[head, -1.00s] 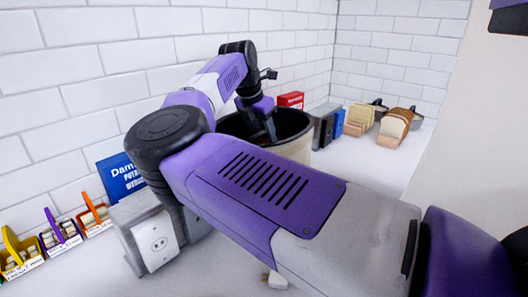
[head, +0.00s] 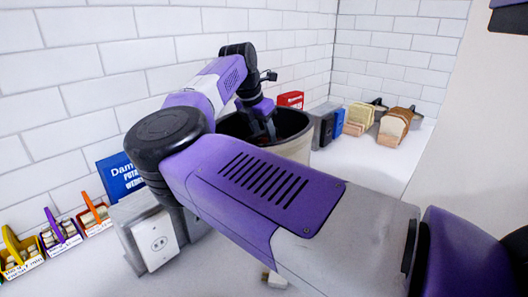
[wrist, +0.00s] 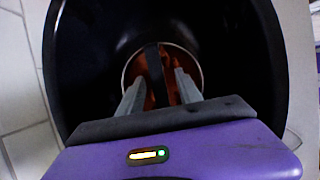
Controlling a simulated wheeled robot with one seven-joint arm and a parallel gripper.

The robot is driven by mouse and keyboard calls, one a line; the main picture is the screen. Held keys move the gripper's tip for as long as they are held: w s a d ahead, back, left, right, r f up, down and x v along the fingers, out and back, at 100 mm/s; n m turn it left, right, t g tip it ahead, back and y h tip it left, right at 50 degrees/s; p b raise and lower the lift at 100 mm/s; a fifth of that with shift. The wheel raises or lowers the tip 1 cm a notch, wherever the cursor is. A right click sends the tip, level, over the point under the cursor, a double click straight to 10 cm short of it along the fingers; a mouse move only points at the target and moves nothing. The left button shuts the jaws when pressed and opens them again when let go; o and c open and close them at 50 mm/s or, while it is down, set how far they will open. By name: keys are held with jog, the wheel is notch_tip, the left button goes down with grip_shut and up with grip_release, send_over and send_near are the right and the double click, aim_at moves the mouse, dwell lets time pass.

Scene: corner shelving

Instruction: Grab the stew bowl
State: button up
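The stew bowl (wrist: 186,58) is a round, light-rimmed bowl with reddish-brown contents. It sits deep inside a large dark-lined pot (wrist: 85,60), and in the head view the pot's cream outer wall (head: 297,151) shows. My gripper (wrist: 160,88) points down into the pot, its two grey fingers apart on either side of a dark upright strip (wrist: 154,70). I cannot tell what the strip is, or whether the fingers touch the bowl. My fingers hide the bowl's near part. In the head view my gripper (head: 268,132) is over the pot's mouth.
A white tiled wall runs behind. A blue sign (head: 122,176), an outlet box (head: 156,241) and small bins (head: 62,234) are at left.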

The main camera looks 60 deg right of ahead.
grip_shut()
dwell(1.3)
